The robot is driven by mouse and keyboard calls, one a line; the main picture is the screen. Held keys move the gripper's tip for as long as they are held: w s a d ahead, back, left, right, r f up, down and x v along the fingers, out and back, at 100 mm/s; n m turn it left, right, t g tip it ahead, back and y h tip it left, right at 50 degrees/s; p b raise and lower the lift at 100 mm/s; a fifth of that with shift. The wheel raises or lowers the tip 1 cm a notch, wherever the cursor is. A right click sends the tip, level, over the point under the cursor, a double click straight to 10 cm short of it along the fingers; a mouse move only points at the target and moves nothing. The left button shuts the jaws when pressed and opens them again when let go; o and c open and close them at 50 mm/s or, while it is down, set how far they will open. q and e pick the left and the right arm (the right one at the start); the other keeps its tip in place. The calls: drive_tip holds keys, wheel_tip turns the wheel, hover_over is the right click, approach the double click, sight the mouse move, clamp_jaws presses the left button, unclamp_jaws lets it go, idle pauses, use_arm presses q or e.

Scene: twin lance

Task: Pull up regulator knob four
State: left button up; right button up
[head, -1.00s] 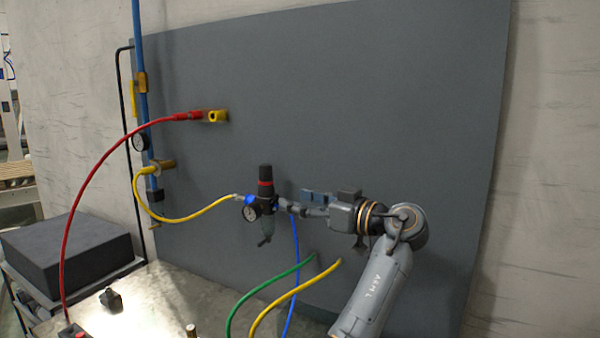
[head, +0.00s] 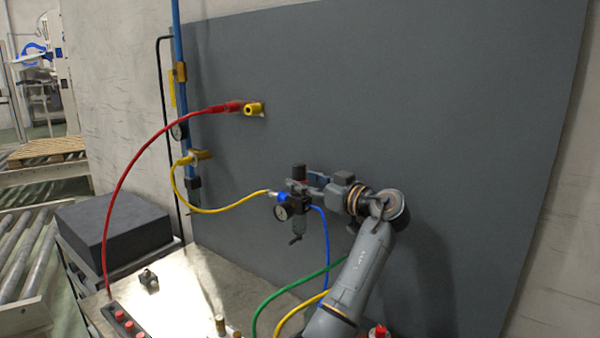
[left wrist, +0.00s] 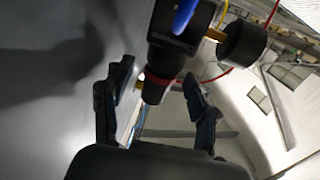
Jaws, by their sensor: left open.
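The regulator (head: 300,205) is a dark unit with a black knob (head: 299,169) on top that has a red band below it. A round gauge (head: 282,212) is on its front. My left gripper (head: 308,184) reaches in from the right at knob height. In the left wrist view the knob (left wrist: 157,86) is between the two open fingers of my left gripper (left wrist: 157,74), with a gap visible on both sides. The gauge (left wrist: 241,44) also shows there, seen from behind or the side. No number is legible on the knob. My right gripper is not in view.
A yellow hose (head: 225,208) and a blue hose (head: 326,240) join the regulator. A red hose (head: 130,165) arcs to a yellow fitting (head: 253,109) on the grey panel (head: 420,90). Green and yellow hoses rise from the metal table (head: 195,285). A dark box (head: 112,230) stands left.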

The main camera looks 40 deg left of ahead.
use_arm(q)
drive_tip(key=shift+a, duration=1.05)
